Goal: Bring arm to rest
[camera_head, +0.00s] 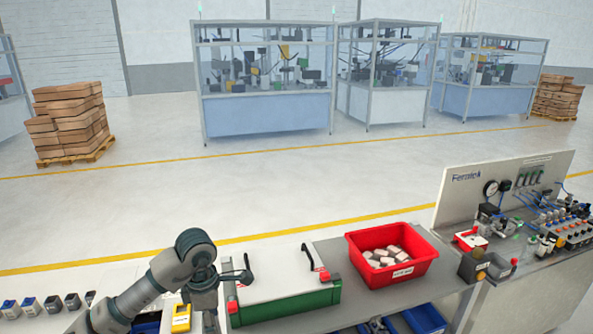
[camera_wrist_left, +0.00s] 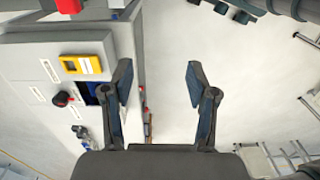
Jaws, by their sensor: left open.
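My left arm (camera_head: 170,268) comes in from the lower left of the head view and bends downward beside the left end of a green and white case (camera_head: 285,284). Its gripper is not clear in that view. In the left wrist view my left gripper (camera_wrist_left: 160,82) is open, its two dark fingers apart, with only pale floor and a cabinet edge behind the gap. My right gripper is in neither view.
A red bin (camera_head: 392,254) of pale blocks stands right of the case on a grey bench (camera_head: 335,252). A yellow device (camera_head: 181,318) sits close to my left arm. A panel with gauges and tubing (camera_head: 505,188) stands at the right. Open floor (camera_head: 300,180) lies beyond.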

